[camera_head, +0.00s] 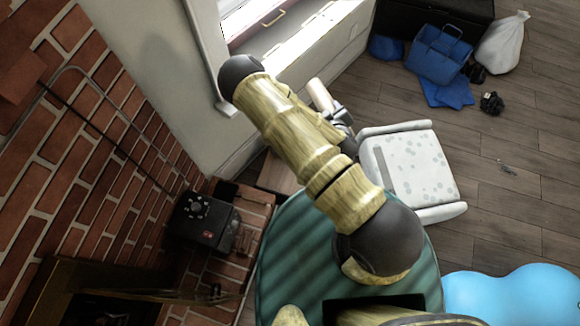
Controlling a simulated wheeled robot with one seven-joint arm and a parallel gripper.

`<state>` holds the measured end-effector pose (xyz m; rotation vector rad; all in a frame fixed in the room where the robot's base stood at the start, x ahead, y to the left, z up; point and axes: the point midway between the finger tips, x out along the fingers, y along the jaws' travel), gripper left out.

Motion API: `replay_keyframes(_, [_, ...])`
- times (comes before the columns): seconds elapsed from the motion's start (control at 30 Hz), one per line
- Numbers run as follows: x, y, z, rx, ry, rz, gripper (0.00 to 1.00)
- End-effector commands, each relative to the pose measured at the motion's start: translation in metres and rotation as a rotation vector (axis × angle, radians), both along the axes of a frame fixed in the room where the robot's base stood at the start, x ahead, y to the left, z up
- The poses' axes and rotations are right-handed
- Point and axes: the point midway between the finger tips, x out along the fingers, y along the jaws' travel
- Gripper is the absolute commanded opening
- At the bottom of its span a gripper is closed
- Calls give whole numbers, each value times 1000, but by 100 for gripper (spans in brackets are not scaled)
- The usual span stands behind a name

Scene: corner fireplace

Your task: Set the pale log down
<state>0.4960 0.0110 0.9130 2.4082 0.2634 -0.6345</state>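The pale log (321,95) is a short, light beige cylinder, seen tilted below the window and to the right of my forearm. My gripper (338,114) is dark grey and sits at the log's lower end. It appears shut on the log, though my arm hides part of the gripper. The fingertips are too small to make out clearly. The log seems to be held up in the air.
A white spotted chair (421,165) stands close to the right of my gripper. A brick fireplace wall (80,130) is at left, with a black box (203,218) on its ledge. A blue bag (438,55) and white sack (502,45) lie at upper right. Open wooden floor (510,190) lies right.

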Motion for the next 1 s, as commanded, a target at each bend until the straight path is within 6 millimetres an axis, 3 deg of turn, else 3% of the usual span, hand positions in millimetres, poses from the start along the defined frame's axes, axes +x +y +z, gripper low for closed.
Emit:
replay_keyframes(0.03, [2,2,-23,2,-3,7,0])
replay_keyframes(0.1, [2,6,-38,3,-2,20,0])
replay_keyframes(1.0, [18,50,-219,6,6,198,0])
